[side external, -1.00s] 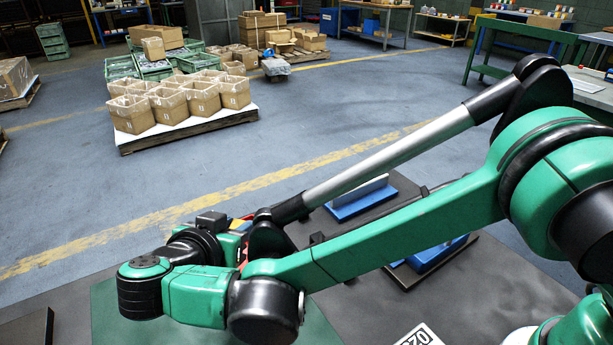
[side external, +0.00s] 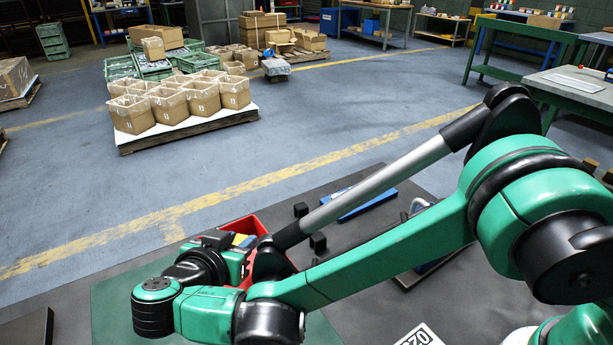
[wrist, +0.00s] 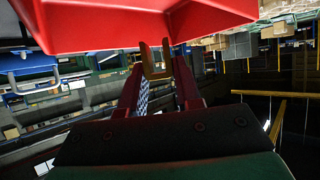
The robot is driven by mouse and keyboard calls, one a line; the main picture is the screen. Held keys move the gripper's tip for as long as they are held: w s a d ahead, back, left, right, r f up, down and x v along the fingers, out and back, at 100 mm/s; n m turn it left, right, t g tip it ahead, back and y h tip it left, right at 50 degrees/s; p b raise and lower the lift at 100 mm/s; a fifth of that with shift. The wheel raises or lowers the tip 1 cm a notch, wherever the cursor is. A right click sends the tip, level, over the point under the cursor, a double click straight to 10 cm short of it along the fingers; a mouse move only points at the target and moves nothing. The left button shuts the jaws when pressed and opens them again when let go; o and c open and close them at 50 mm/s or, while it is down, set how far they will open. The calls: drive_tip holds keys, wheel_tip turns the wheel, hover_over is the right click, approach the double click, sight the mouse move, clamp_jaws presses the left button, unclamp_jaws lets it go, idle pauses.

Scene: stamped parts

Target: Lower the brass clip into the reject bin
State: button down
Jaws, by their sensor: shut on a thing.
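The brass clip (wrist: 154,61) is a small U-shaped piece between my fingertips in the wrist view. My gripper (wrist: 155,72) is shut on it. The red reject bin (wrist: 100,25) fills the top of the wrist view, close to the clip; I cannot tell whether they touch. In the side view, part of the red bin's rim (side external: 257,224) shows behind my wrist. Yellow and blue patches show by the bin, partly hidden. My fingers and the clip are hidden behind my arm in the side view.
A green mat (side external: 110,310) lies on the dark table. A blue fixture (side external: 367,204) and small black blocks (side external: 301,209) are beyond my arm. A dark block (side external: 38,328) lies at the front left. Cartons on a pallet (side external: 165,110) stand away on the floor.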

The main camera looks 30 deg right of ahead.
drive_tip(key=shift+f, duration=2.15)
idle(0.9)
drive_tip(key=c, duration=0.5)
unclamp_jaws()
drive_tip(key=shift+c, duration=0.2)
